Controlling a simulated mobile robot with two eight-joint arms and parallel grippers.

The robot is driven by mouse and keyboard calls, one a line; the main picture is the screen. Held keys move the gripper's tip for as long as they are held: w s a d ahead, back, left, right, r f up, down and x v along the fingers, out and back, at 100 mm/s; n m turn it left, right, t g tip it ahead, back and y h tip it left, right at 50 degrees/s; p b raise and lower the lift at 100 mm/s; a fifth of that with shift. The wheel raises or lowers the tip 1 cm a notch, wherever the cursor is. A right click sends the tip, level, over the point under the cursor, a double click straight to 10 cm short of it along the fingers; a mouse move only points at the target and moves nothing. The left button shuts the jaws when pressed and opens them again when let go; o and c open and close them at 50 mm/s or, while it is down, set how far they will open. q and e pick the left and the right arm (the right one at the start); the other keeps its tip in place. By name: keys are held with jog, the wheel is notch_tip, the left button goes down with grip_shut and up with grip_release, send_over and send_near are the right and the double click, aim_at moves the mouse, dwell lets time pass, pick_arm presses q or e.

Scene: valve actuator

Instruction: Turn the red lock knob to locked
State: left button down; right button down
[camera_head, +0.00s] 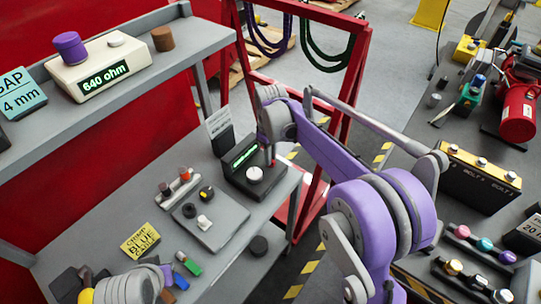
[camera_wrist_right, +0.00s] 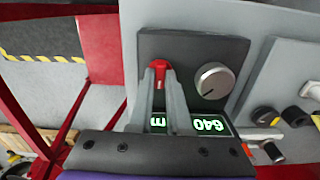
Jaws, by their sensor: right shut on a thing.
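The red lock knob (camera_wrist_right: 162,70) is a small red lever on a dark control box (camera_wrist_right: 240,50). In the wrist view, my right gripper (camera_wrist_right: 162,82) has its two grey fingers closed on the knob from either side. The knob's lower part is hidden between them. A round silver dial (camera_wrist_right: 212,80) sits beside it. In the head view, the box (camera_head: 262,190) stands at the bench's right end, under my purple right arm.
A shelf holds a cream meter (camera_head: 88,75) showing 640 ohm. A grey panel with knobs (camera_head: 212,222) lies left of the box. A red frame (camera_head: 311,205) rises beside the bench's right end.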

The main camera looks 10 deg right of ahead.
pick_arm(q)
jog(key=shift+s+f+b, duration=0.15)
jog(key=shift+f+b, duration=0.15)
jog(key=shift+f, duration=0.1)
pick_arm(e)
jog(key=m, duration=0.3)
jog(key=shift+m, duration=0.4)
pick_arm(q)
jog(key=shift+s+f, duration=0.1)
jog(key=shift+f, duration=0.2)
pick_arm(e)
jog(key=m, duration=0.4)
jog(key=shift+m, duration=0.3)
pick_arm(q)
jog(key=shift+f+b, duration=0.25)
jog(key=shift+b, duration=0.15)
pick_arm(e)
jog(key=m, duration=0.4)
pick_arm(q)
jog(key=shift+s+f, duration=0.1)
pick_arm(e)
jog(key=shift+m, duration=2.2)
jog(key=c, duration=0.9)
grip_release()
jog(key=shift+o, duration=0.2)
